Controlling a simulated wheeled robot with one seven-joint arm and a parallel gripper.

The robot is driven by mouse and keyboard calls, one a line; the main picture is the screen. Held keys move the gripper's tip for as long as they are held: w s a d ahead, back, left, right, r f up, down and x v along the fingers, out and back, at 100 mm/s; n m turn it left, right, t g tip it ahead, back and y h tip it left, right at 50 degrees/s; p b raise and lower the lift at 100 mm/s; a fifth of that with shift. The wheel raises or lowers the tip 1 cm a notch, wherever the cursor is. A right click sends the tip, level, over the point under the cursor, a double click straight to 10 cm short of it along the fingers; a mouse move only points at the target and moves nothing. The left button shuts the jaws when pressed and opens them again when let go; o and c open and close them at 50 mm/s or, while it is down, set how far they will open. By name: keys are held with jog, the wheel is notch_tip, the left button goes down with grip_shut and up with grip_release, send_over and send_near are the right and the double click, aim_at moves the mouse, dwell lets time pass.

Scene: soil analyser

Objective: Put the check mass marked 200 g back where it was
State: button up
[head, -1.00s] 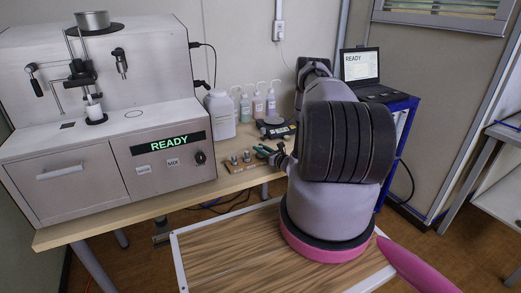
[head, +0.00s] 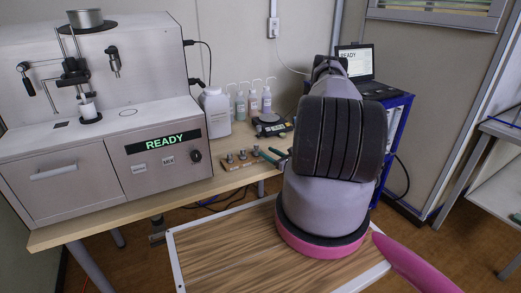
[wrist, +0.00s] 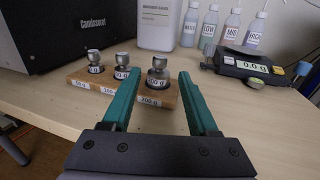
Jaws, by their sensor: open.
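A wooden block (wrist: 147,112) with label strips on its front bears three metal check masses; it also shows in the head view (head: 236,166). The right-hand mass (wrist: 158,80), whose label appears to read 200 g, stands upright at the block's right end, above a front label that also appears to read 200 g. The other two masses, the left one (wrist: 95,66) and the middle one (wrist: 122,66), stand to its left. My gripper (wrist: 159,74) is open, its teal fingers framing the right-hand mass in the wrist view without visibly gripping it. The left finger hides part of the block.
A balance (wrist: 245,65) reading 0.0 g stands to the right, a small round object at its front. Several wash bottles (wrist: 209,28) and a large white container (wrist: 156,25) stand behind. The soil analyser (head: 160,150) shows READY at left. Bare tabletop (wrist: 255,115) lies at the front right.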

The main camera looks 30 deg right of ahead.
jog(key=shift+v, duration=1.95)
jog(key=w+a+r+n+g+y, duration=0.1)
jog(key=a+r+n+g+y, duration=0.45)
jog(key=r, duration=0.65)
jog(key=w+a+r+n+g+y, duration=0.2)
jog(key=a+r+n+g+y, duration=0.15)
jog(key=a+r+n, duration=0.65)
jog(key=s+a+r+n+g+h, duration=0.1)
jog(key=s+a+r+n+g, duration=0.2)
jog(key=r, duration=0.4)
jog(key=s+a+r+n+g, duration=0.1)
jog(key=s+a+r+g, duration=0.2)
jog(key=r, duration=0.4)
jog(key=s+r+n+t+h, duration=0.2)
jog(key=s+r+n+h, duration=0.2)
jog(key=s+r, duration=0.4)
jog(key=s+r+n+t+h, duration=0.3)
jog(key=s+r+n+h, duration=0.2)
jog(key=s, duration=0.9)
jog(key=shift+a+r+h, duration=0.15)
jog(key=shift+r+h, duration=0.95)
jog(key=shift+r, duration=0.95)
jog(key=shift+s, duration=0.15)
